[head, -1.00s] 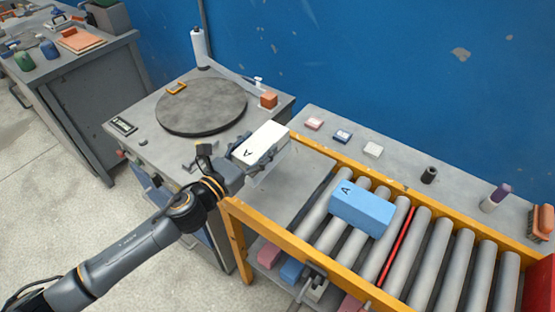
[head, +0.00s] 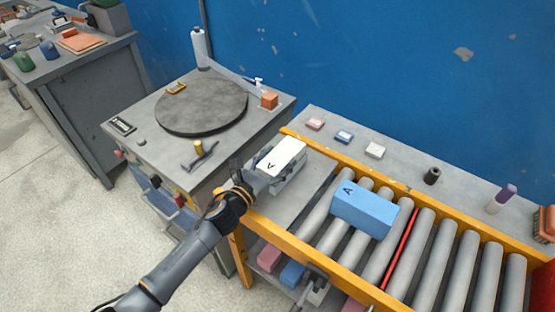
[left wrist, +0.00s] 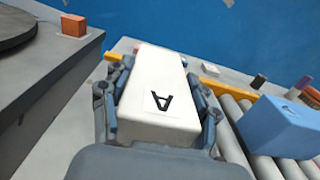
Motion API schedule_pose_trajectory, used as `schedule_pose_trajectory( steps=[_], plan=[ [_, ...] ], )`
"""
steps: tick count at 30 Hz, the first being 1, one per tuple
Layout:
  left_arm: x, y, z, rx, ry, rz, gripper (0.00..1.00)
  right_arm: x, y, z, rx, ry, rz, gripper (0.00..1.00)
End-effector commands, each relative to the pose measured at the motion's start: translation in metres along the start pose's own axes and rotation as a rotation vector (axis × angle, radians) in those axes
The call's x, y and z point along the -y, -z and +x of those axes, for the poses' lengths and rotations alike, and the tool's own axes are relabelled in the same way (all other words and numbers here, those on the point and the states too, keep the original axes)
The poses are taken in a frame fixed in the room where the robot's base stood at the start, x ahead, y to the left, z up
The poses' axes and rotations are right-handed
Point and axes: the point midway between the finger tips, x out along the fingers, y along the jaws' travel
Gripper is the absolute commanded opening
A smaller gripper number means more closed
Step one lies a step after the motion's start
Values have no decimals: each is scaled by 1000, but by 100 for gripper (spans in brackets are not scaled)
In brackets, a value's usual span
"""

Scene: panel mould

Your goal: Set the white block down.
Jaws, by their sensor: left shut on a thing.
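The white block (head: 284,153), marked with a black letter A, is held in my left gripper (head: 276,170). In the head view it is over the flat grey plate (head: 275,203) at the left end of the roller conveyor; I cannot tell whether it touches the plate. In the left wrist view the white block (left wrist: 158,97) lies between the two fingers of my left gripper (left wrist: 158,100), which are shut on its sides. A blue block (head: 364,208), also marked A, rests on the rollers to the right. My right gripper is not in view.
The conveyor's yellow rails (head: 365,176) run along both sides of the rollers. A bench with a round dark turntable (head: 202,106) and an orange block (head: 269,100) stands to the left. Small blocks lie on the grey ledge (head: 400,165) behind. Coloured blocks sit on a lower shelf.

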Motion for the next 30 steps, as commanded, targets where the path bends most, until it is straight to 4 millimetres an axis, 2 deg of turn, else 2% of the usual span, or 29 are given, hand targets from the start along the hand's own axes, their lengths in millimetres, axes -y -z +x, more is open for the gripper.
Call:
schedule_pose_trajectory(
  steps=[7,8,11,24,30],
  plan=[
    [0,1,1,5,2,1,0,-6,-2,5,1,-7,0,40],
    [0,3,0,0,0,1,64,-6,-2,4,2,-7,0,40],
    [0,2,0,0,0,1,84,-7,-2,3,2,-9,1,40],
    [0,-3,0,0,0,0,85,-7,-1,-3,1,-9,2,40],
    [0,1,-34,-2,1,2,85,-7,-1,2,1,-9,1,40]
  ],
)
